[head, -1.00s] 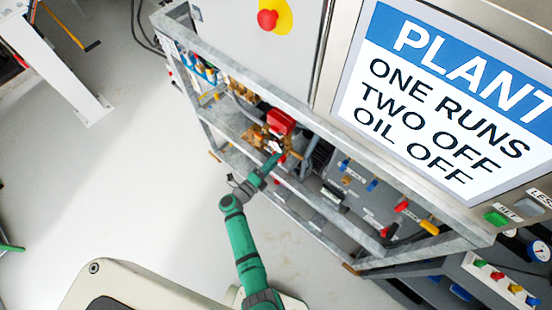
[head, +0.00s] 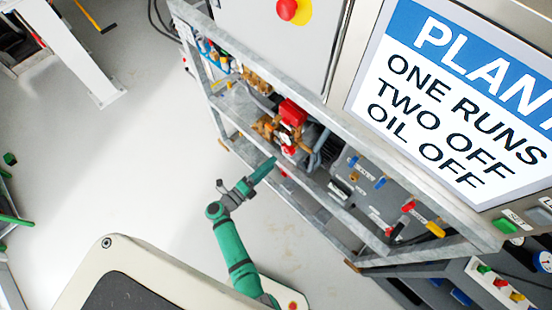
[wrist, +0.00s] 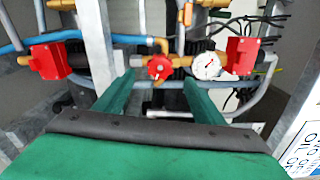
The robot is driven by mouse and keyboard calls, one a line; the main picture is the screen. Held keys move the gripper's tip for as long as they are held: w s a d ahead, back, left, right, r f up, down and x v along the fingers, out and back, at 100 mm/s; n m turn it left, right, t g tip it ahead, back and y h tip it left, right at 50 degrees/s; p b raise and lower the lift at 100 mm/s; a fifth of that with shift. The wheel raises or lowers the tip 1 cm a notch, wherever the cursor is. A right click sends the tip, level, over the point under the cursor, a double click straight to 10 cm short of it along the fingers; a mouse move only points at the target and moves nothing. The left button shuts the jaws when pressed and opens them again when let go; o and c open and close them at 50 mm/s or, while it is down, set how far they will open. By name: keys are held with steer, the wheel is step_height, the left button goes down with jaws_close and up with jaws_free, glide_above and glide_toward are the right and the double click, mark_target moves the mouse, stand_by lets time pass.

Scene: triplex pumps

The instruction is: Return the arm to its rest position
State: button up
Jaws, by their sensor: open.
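My green arm (head: 235,255) reaches up from the bottom of the head view, bent at the elbow. My gripper (head: 268,168) points up and right toward the metal frame of the pump rack (head: 330,205). In the wrist view my gripper (wrist: 152,80) shows two green fingers spread apart with nothing between them. Beyond the fingertips are a red valve handle (wrist: 159,67) and a round white gauge (wrist: 206,66), apart from the fingers.
Red boxes (wrist: 48,61) and (wrist: 240,55) flank the brass pipework. A plant sign (head: 460,95) hangs at the upper right. A white table leg (head: 75,55) stands at upper left. Open floor (head: 130,170) lies left of my arm.

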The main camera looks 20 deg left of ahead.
steer(key=shift+s+a, duration=0.25)
steer(key=shift+s, duration=0.45)
steer(key=s+d+r+n+g+y, duration=0.1)
steer(key=s+d+r+n+y, duration=0.5)
steer(key=s+d+r+n, duration=1.5)
steer(key=s+r+n, duration=0.1)
steer(key=s+n, duration=0.1)
steer(key=s, duration=0.1)
steer(key=shift+s+d+r+n+g, duration=0.2)
steer(key=shift+s+n+g, duration=0.1)
steer(key=shift+n+g, duration=0.1)
steer(key=shift+c, duration=0.3)
stand_by(0.6)
